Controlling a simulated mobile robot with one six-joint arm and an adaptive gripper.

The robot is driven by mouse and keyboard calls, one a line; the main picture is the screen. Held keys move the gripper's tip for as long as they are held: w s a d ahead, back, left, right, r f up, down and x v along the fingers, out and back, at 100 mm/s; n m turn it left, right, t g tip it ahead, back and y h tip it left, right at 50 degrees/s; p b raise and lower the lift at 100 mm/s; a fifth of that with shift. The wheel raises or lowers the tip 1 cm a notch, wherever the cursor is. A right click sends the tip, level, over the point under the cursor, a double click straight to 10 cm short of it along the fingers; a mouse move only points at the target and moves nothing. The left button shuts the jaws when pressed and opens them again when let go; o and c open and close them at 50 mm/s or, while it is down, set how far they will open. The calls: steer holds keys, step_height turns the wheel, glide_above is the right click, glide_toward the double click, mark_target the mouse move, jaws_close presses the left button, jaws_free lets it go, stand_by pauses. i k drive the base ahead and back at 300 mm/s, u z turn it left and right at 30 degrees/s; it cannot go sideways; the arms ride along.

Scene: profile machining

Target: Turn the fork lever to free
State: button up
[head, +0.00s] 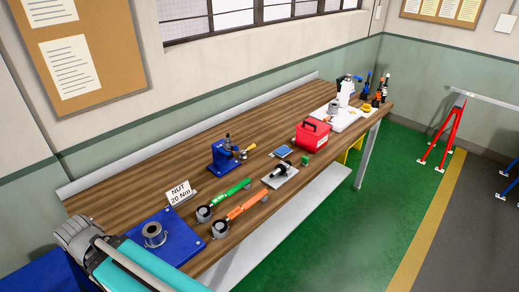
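I cannot pick out a fork lever for certain in the head view. A small black-handled part (284,167) sits on a grey plate (276,182) near the middle of the bench. A blue bench device (223,158) with a dark upper lever and a yellow end stands behind it to the left. Whether either one is the fork lever, and how it is set, I cannot tell. Grey and teal parts of my arm fill the lower left corner. My gripper's fingers are not in view.
The long wooden bench (128,183) carries a blue plate with a metal ring (154,235), a "NUT 20 Nm" sign (180,192), green (232,189) and orange (246,205) wrenches, and a red toolbox (312,135). Green floor (310,240) in front is clear. A red trestle (450,130) stands right.

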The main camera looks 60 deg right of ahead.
mark_target(242, 157)
steer(key=z, duration=1.9)
steer(key=k, duration=0.9)
steer(key=z, duration=0.05)
steer(key=i, duration=0.6)
